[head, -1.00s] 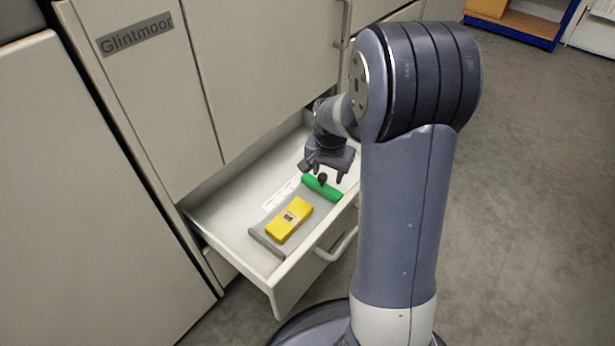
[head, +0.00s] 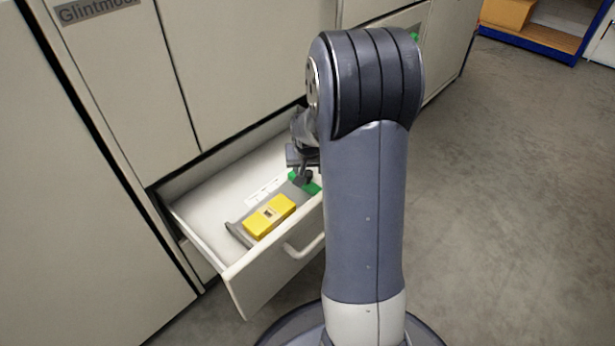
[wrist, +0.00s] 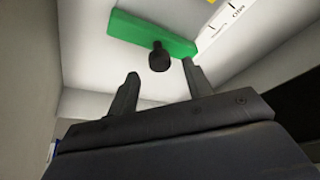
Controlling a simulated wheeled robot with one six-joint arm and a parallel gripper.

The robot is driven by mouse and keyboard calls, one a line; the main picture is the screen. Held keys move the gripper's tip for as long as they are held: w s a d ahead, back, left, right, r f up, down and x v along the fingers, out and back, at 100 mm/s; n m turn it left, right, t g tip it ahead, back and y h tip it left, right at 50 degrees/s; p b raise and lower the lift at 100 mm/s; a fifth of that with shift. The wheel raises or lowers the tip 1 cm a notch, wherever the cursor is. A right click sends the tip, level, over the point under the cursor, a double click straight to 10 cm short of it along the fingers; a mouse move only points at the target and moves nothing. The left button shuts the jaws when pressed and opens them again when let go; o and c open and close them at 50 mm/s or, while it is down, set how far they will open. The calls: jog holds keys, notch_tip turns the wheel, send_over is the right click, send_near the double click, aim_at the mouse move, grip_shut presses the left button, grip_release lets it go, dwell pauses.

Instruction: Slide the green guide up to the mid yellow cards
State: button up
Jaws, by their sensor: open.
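The yellow cards (head: 269,215) lie as a block on a grey tray (head: 237,234) in the open drawer. The green guide (head: 311,187) is a bar with a dark knob (head: 304,177), right of the cards, with a gap between them. In the wrist view the guide (wrist: 150,37) runs across the top, and its dark knob (wrist: 159,58) stands just beyond the fingertips. My gripper (wrist: 158,80) is open, with its fingers to either side below the knob, not closed on it. In the head view my arm partly hides the gripper and guide.
The drawer (head: 185,207) has raised walls around the tray. A white printed label (head: 264,191) lies along the tray's back side. A drawer handle (head: 305,246) is on the front. The cabinet (head: 100,150) stands behind and left; open floor (head: 480,200) is right.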

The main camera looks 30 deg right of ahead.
aim_at(308, 173)
jog(key=b+x, duration=0.1)
jog(key=x, duration=0.2)
jog(key=shift+f, duration=0.1)
grip_shut()
dwell(0.5)
